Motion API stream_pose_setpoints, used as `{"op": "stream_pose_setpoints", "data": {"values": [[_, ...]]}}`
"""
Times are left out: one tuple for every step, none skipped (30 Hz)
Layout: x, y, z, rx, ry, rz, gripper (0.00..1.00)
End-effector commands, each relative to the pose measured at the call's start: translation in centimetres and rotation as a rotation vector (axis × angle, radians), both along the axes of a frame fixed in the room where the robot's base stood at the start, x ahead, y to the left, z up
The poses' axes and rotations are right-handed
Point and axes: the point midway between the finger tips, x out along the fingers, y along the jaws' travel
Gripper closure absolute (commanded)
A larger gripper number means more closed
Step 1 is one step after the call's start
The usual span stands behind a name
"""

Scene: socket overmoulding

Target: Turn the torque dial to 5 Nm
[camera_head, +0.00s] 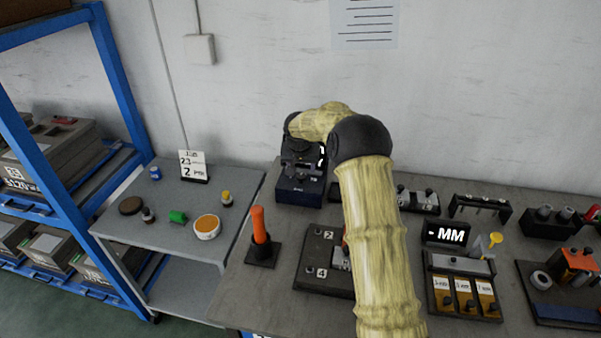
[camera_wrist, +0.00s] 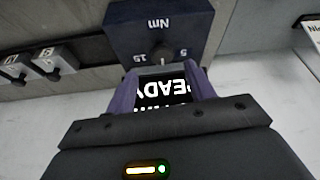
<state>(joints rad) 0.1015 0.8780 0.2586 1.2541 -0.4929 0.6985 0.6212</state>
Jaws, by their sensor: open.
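The torque unit is a dark blue box (camera_head: 300,190) at the back of the bench against the wall. It also shows in the wrist view (camera_wrist: 120,30), with "Nm", "5" and "15" upside down. Its round black dial (camera_wrist: 162,50) sits between the "15" on the left and the "5" on the right. A light mark on the dial seems to point down in the picture, between the two numbers. My gripper (camera_wrist: 163,74) is open, its two purple-grey fingers on either side just below the dial; whether they touch it I cannot tell. In the head view my arm hides part of the unit.
A lit display reading "READY" (camera_wrist: 165,92) shows between my fingers. An orange-handled tool (camera_head: 259,225) stands left of a numbered dark plate (camera_head: 312,270). A display reading "MM" (camera_head: 446,233) and labelled bins (camera_head: 463,285) stand to the right. A side table (camera_head: 165,255) holds small items.

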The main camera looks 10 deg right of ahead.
Motion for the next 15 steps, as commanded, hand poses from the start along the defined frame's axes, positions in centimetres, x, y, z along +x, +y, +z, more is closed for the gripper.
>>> {"op": "stream_pose_setpoints", "data": {"values": [[0.3, 0.0, -0.8, 0.001, 0.002, 0.001, 0.46], [0.5, 0.0, -1.3, 0.001, 0.002, 0.002, 0.46], [0.8, 0.0, -1.9, 0.002, 0.002, 0.003, 0.46], [0.9, 0.0, -2.4, 0.002, 0.002, 0.003, 0.46], [1.1, 0.0, -2.8, 0.001, 0.002, 0.004, 0.46], [1.3, 0.0, -3.2, 0.001, 0.001, 0.004, 0.46], [1.4, 0.0, -3.5, 0.0, 0.001, 0.005, 0.46], [1.5, 0.0, -3.8, 0.001, 0.001, 0.006, 0.46], [1.7, 0.0, -4.1, 0.001, 0.0, 0.006, 0.46], [1.7, 0.0, -4.3, 0.001, 0.0, 0.006, 0.46], [1.8, 0.0, -4.4, 0.002, 0.0, 0.006, 0.46], [1.8, 0.0, -4.6, 0.002, 0.0, 0.006, 0.46], [1.8, 0.0, -4.6, 0.0, -0.001, 0.007, 0.46], [1.9, 0.0, -4.7, 0.001, -0.001, 0.006, 0.46], [1.9, 0.0, -4.7, 0.001, -0.001, 0.006, 0.46]]}}
